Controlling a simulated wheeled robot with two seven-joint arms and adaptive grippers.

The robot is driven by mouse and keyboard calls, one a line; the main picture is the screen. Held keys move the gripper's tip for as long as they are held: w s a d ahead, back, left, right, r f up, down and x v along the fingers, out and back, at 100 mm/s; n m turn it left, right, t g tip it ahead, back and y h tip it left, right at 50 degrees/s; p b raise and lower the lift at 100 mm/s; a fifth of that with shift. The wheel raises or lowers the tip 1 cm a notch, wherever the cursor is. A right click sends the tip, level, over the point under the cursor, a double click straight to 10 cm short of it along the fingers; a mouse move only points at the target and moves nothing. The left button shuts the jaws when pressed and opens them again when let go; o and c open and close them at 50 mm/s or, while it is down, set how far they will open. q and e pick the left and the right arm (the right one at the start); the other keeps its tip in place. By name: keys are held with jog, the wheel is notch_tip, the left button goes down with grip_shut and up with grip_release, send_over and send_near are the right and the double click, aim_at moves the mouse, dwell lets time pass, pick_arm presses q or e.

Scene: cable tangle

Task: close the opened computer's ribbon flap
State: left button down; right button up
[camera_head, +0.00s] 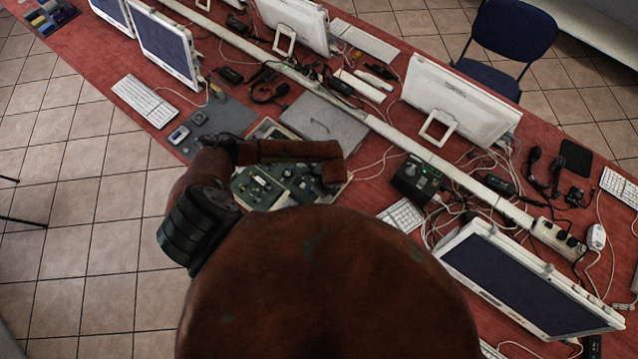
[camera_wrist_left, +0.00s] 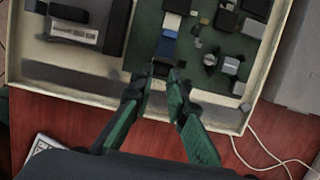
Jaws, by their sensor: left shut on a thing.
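The opened computer is a beige case (camera_wrist_left: 230,118) with a green circuit board (camera_wrist_left: 205,45) full of dark parts in the left wrist view. In the head view its green board (camera_head: 262,186) is partly covered by my arm. A blue and white ribbon piece (camera_wrist_left: 168,46) lies on the board just ahead of my left gripper (camera_wrist_left: 164,72). Its green-sided fingers are close together over the case's near edge, shut on the dark near end of the ribbon flap (camera_wrist_left: 162,66). The fingertips hide most of that end. My right gripper is not in view.
A grey closed laptop-like slab (camera_head: 322,122) lies behind the computer. A black box (camera_head: 415,180), cables and white monitors (camera_head: 455,100) crowd the right. A white cable (camera_wrist_left: 262,148) runs beside the case. Bare red table shows in front of it.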

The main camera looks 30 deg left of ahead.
aim_at(308, 185)
pick_arm(q)
jog(key=a+h+b, duration=0.1)
jog(key=h, duration=0.1)
jog(key=shift+a+h, duration=0.2)
jog(key=shift+h, duration=0.1)
jog(key=shift+a+f+h+b, duration=0.1)
jog(key=shift+a+h+b, duration=0.25)
jog(key=shift+h+b, duration=0.45)
jog(key=h+b, duration=0.2)
jog(key=a+h+b, duration=0.1)
jog(key=h+b, duration=0.1)
jog(key=a+f+h+b, duration=0.1)
jog(key=h+b, duration=0.1)
jog(key=shift+w+a+g, duration=0.1)
jog(key=shift+w+g, duration=0.15)
jog(key=shift+g, duration=0.15)
jog(key=shift+a+f+h+b, duration=0.1)
jog(key=shift+a+h+b, duration=0.2)
jog(key=shift+h+b, duration=1.1)
jog(key=c, duration=1.9)
grip_release()
jog(key=v, duration=1.2)
jog(key=shift+d+r, duration=0.15)
jog(key=shift+r, duration=0.05)
